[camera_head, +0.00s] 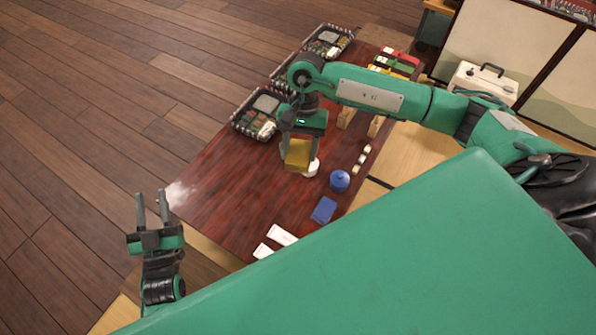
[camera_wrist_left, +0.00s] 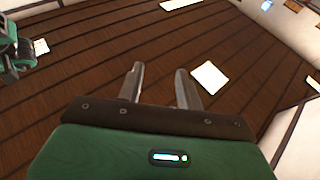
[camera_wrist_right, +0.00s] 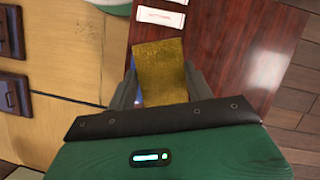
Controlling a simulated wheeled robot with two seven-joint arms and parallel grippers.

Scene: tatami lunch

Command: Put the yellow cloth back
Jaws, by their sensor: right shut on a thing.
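The yellow cloth (camera_head: 298,154) is a folded, mustard-coloured block. My right gripper (camera_head: 297,140) is shut on it above the dark red table (camera_head: 220,185). In the right wrist view the cloth (camera_wrist_right: 160,70) stands up between the fingers of the right gripper (camera_wrist_right: 165,95). A white round thing (camera_head: 311,168) shows just behind the cloth in the head view, partly hidden by it. My left gripper (camera_head: 152,212) is open and empty off the table's left corner; its spread fingers also show in the left wrist view (camera_wrist_left: 160,88).
A blue round pot (camera_head: 340,180), a folded blue cloth (camera_head: 323,210) and white packets (camera_head: 282,235) lie near the table's near-right edge. Black lunch trays (camera_head: 240,122) line the far-left edge. Wooden blocks (camera_head: 346,117) stand under my right arm. The table's left part is clear.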

